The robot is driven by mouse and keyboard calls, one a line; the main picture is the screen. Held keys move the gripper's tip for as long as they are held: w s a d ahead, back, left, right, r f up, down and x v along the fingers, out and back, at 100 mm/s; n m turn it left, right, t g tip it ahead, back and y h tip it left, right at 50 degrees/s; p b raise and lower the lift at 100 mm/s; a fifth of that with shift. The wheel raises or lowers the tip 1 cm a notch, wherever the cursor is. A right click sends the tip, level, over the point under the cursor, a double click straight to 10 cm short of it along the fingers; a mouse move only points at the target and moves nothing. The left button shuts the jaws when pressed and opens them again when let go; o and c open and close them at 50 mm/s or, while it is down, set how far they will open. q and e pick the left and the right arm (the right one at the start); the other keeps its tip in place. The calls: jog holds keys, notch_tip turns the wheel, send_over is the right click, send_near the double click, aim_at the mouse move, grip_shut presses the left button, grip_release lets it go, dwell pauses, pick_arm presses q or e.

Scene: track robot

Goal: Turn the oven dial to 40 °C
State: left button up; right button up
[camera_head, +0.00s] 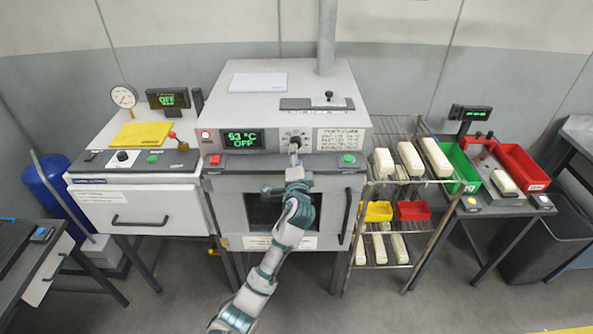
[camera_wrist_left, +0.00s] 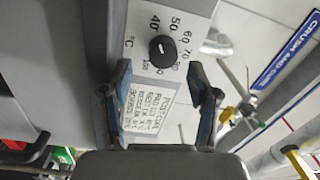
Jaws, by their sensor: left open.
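The oven (camera_head: 283,95) stands in the middle of the head view. Its green display (camera_head: 242,139) seems to read 53 °C, with OFF below. My left gripper (camera_head: 295,150) is at the oven's front panel and largely covers the dial there. In the wrist view the round black dial (camera_wrist_left: 163,52) sits on a white scale with 40, 50, 60 and 70 readable. A small pale mark shows on the dial; its exact setting is unclear. The gripper (camera_wrist_left: 161,74) is open, its two fingers apart just short of the dial, which is not gripped. My right gripper is not in view.
A wire rack (camera_head: 375,262) with pale parts and bins stands right of the oven. A bench with a gauge (camera_head: 124,96) is at left. Red (camera_head: 524,168) and green bins stand at right. Red (camera_head: 215,160) and green (camera_head: 348,158) buttons flank the dial below.

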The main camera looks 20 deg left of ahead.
pick_arm(q)
jog(key=v, duration=0.8)
jog(key=shift+w, duration=0.1)
